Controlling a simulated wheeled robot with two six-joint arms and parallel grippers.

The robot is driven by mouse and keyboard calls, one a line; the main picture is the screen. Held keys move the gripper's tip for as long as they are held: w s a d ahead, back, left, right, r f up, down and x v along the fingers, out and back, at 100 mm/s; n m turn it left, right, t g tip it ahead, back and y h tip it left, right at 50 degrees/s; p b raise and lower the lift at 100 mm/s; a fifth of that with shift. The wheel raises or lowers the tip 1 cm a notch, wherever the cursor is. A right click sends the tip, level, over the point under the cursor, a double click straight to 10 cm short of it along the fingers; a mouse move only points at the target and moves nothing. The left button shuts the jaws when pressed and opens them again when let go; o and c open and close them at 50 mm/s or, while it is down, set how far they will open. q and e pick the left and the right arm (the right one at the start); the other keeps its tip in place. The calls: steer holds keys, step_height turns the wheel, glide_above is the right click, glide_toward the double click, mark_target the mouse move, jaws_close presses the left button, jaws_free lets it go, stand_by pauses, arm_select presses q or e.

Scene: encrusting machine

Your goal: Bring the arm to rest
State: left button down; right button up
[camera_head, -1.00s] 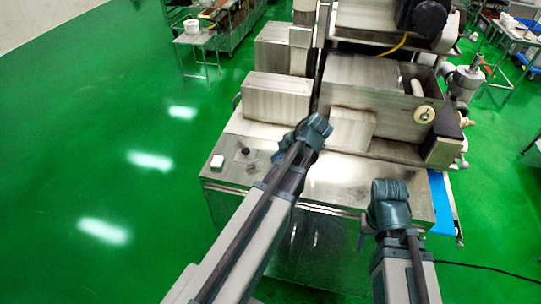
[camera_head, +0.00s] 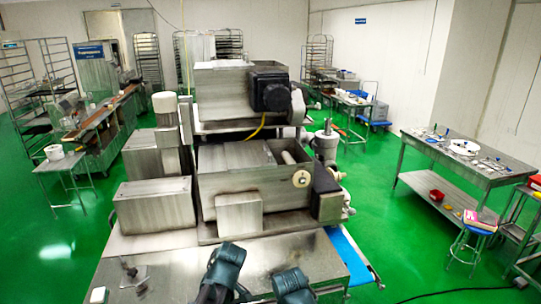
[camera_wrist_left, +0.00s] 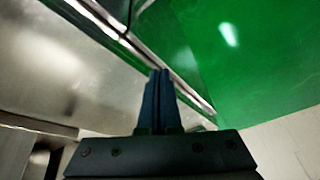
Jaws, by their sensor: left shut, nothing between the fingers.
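My left gripper (camera_wrist_left: 159,98) shows in the left wrist view with its two dark fingers together and nothing between them. It is over the edge of a steel surface (camera_wrist_left: 60,60), with green floor beyond; whether it touches anything I cannot tell. In the head view only upper parts of my two arms show at the bottom edge, in front of the encrusting machine (camera_head: 255,185). Both grippers are hidden there, and the right one shows in neither view.
The machine's steel front table (camera_head: 170,275) holds a small white block (camera_head: 97,295). A blue belt (camera_head: 350,255) runs along its right side. A steel table (camera_head: 470,160) and a stool (camera_head: 470,235) stand at right. Green floor lies open on both sides.

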arm_select(q)
steer(key=s+d+f+m+h+b, duration=0.1)
steer(key=s+d+f+m+b, duration=0.3)
steer(key=m, duration=0.5)
steer(key=s+d+f+m+h+b, duration=0.2)
steer(key=s+d+f+m+b, duration=0.3)
steer(key=d+f+m, duration=0.3)
steer(key=shift+s+d+f+m+g+b, duration=0.15)
steer(key=shift+s+f+m+g+b, duration=0.2)
steer(key=shift+f+b, duration=0.45)
arm_select(e)
step_height(320, 180, down, 12)
steer(key=shift+f, duration=0.1)
